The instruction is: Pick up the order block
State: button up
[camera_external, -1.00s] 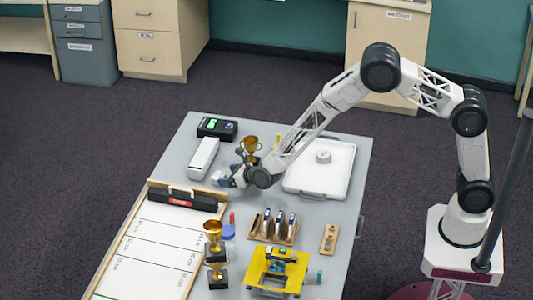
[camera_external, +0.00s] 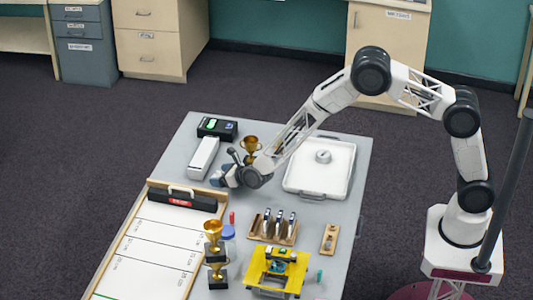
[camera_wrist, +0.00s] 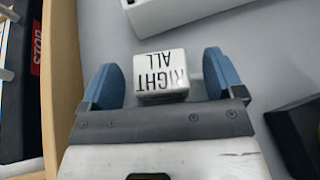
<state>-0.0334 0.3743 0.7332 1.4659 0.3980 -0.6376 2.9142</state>
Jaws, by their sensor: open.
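A small white block (camera_wrist: 160,75) with black lettering, reading "RIGHT" and "ALL" upside down, lies on the grey tabletop in the wrist view. My gripper (camera_wrist: 160,80) is open, with one blue fingertip on each side of the block. Gaps show between both fingers and the block. In the outside view my gripper (camera_external: 221,176) is low over the table, in front of the long white box. The block cannot be made out there.
A long white box (camera_external: 204,157) lies just beyond my gripper. A trophy (camera_external: 250,146) stands close by on the right; its dark base (camera_wrist: 300,130) shows in the wrist view. The wood-edged board (camera_external: 150,243) with a black case (camera_external: 183,198) is at left.

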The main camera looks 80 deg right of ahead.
aim_at(219, 175)
jog(key=shift+w+d+f, duration=0.15)
jog(key=shift+w+f, duration=0.1)
jog(key=shift+w, duration=0.3)
jog(key=c, duration=1)
jog(key=shift+r, duration=0.15)
jog(key=shift+r, duration=0.75)
notch_tip(219, 175, up, 2)
jog(key=shift+r, duration=0.1)
jog(key=s, duration=1)
jog(key=s+r, duration=0.1)
jog(key=s, duration=0.5)
